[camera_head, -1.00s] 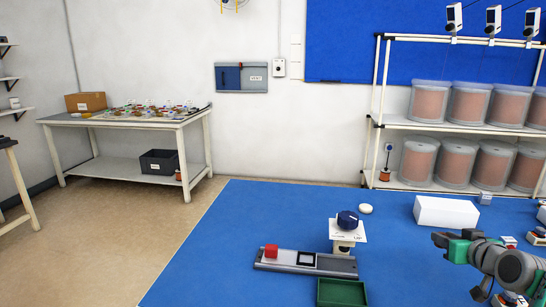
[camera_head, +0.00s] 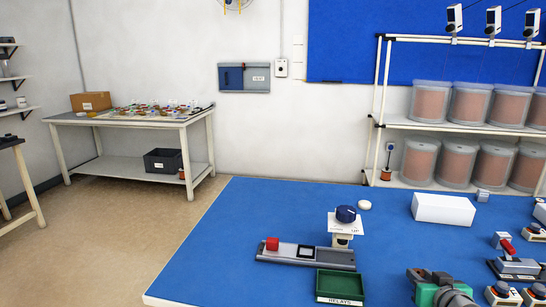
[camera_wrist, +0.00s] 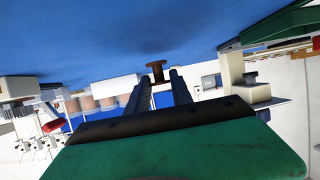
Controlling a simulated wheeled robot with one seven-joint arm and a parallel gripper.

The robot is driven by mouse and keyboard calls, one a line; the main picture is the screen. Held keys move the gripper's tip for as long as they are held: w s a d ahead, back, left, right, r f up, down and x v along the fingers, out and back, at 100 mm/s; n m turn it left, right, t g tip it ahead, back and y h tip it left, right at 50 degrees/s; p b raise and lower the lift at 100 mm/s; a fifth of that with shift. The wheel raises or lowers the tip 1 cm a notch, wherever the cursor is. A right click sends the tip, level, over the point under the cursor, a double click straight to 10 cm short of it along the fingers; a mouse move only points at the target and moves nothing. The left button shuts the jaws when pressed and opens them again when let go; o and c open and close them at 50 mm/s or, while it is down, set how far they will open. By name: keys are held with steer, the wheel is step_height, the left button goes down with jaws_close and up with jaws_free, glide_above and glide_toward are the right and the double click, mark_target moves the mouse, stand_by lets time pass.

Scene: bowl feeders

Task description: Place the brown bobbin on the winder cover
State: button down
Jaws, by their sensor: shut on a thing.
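My gripper (camera_wrist: 159,80) shows in the wrist view with its two dark fingers reaching away from the green hand. It is shut on the brown bobbin (camera_wrist: 156,72), a small spool with flanges, held at the fingertips. In the head view only part of my arm shows at the bottom edge, and the fingers and bobbin are out of sight. A long plain white box (camera_head: 443,209) lies on the blue table at the right. I cannot tell surely whether it is the winder cover. The bobbin touches nothing else that I can make out.
A green RELAYS tray (camera_head: 340,285) lies at the table's front. Several small devices crowd the right side. The blue table (camera_head: 230,225) is bare at left.

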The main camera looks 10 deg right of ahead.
steer(key=a+y, duration=0.1)
steer(key=a, duration=0.3)
steer(key=a+r+n, duration=0.1)
steer(key=a, duration=0.3)
steer(key=w+a+r+n+y, duration=0.1)
steer(key=a, duration=0.4)
steer(key=shift+y, duration=0.3)
steer(key=w+a+r+n+y+p, duration=0.1)
steer(key=a+r+n+y, duration=0.45)
steer(key=a, duration=0.95)
step_height(320, 180, up, 7)
steer(key=w+m+h+p, duration=0.2)
steer(key=w+p, duration=0.1)
steer(key=p, duration=1.5)
steer(key=s+d+f+m+h, duration=0.1)
steer(key=d+f+m+h, duration=0.2)
steer(key=d, duration=0.4)
steer(key=s+d+f+m+h, duration=0.1)
steer(key=d+m+h, duration=0.25)
steer(key=d, duration=0.35)
steer(key=w+a+r+n+y, duration=0.1)
steer(key=a+r+n+y, duration=0.2)
steer(key=a, duration=1)
step_height(320, 180, up, 3)
steer(key=shift+a+f, duration=0.1)
steer(key=shift+a, duration=0.1)
steer(key=shift+w+a, duration=0.1)
